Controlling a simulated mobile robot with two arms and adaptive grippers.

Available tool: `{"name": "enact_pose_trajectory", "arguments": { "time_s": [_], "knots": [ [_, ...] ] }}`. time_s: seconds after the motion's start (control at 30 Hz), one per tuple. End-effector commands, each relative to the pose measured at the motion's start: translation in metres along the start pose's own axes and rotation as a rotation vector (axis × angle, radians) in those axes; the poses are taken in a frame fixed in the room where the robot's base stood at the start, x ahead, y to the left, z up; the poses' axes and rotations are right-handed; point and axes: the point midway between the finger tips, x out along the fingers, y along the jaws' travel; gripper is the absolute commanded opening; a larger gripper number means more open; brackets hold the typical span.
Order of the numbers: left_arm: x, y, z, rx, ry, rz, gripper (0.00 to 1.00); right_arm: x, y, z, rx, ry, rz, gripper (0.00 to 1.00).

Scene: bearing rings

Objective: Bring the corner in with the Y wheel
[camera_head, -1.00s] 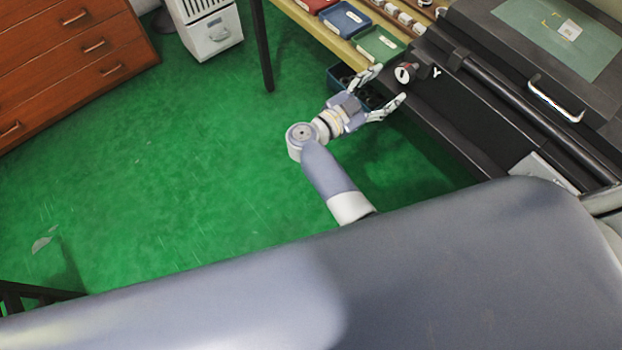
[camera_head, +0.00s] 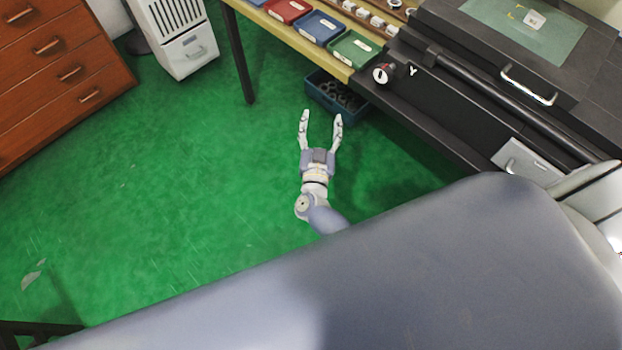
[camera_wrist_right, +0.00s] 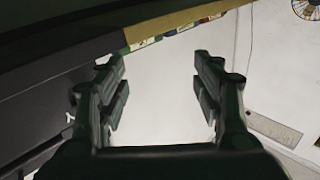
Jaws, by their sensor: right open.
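The Y wheel (camera_head: 382,73) is a small knob with a pale face and a dark rim, on the front of the black machine (camera_head: 440,120) beside a white letter Y. A small pale square piece (camera_head: 535,20) lies on the machine's grey-green glass plate (camera_head: 500,22), near yellow corner marks (camera_head: 517,13). My right gripper (camera_head: 321,116) is open and empty over the green floor, below and left of the wheel and apart from it. In the right wrist view its open fingers (camera_wrist_right: 160,85) have nothing between them. My left gripper is not in view.
A bench (camera_head: 300,30) with red, blue and green trays stands left of the machine. A dark blue bin (camera_head: 335,100) of rings sits on the floor under it. A brown drawer chest (camera_head: 60,80) and a white cabinet (camera_head: 175,35) stand at the left. The middle floor is clear.

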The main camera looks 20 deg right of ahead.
Motion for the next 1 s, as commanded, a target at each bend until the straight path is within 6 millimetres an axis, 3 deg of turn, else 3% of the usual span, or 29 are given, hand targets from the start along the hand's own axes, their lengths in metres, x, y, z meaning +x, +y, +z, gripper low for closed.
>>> {"name": "enact_pose_trajectory", "arguments": {
  "time_s": [0.6, 1.0],
  "knots": [
    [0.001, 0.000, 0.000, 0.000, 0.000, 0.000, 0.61, -0.061, -0.010, 0.106, -0.104, -0.257, -0.290, 0.61],
    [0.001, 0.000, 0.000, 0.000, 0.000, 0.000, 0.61, -0.095, -0.004, 0.149, -0.145, -0.384, -0.380, 0.61]
  ]
}}
